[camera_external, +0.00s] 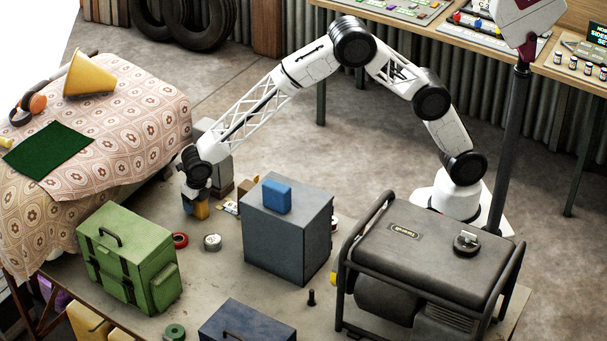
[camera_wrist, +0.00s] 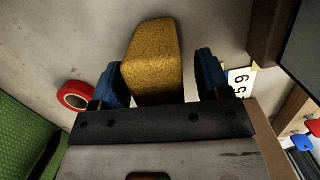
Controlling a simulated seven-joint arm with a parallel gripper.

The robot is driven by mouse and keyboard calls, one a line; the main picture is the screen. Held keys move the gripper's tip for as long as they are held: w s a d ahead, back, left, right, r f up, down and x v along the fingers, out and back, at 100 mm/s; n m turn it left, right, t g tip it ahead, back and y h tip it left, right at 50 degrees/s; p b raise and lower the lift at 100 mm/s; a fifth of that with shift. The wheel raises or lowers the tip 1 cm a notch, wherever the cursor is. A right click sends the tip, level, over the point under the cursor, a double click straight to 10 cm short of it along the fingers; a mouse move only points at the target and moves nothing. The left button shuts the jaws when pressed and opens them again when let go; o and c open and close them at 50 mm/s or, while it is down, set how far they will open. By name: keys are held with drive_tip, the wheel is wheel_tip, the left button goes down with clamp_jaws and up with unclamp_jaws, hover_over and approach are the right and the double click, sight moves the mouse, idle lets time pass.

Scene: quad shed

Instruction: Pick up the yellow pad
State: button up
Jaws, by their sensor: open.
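The yellow pad (camera_wrist: 152,55) is a thick, rough-textured block with rounded edges. In the wrist view it lies between the two blue fingers of my gripper (camera_wrist: 161,75), with a gap on each side, wider on the right. The fingers are open and not closed on it. In the external view the pad (camera_external: 202,210) shows as a small yellow patch just under my gripper (camera_external: 194,203), low over the table. My gripper partly hides the pad there.
A red tape roll (camera_wrist: 76,95) lies left of the fingers in the wrist view. The green case (camera_external: 128,258) stands front left and a grey metal box (camera_external: 287,232) stands to the right, with a blue block (camera_external: 277,196) on top. A silver tape roll (camera_external: 212,242) lies between them.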

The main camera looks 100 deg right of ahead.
idle(0.5)
drive_tip(key=c, duration=1)
drive_tip(key=shift+r, duration=0.15)
drive_tip(key=shift+r, duration=4.9)
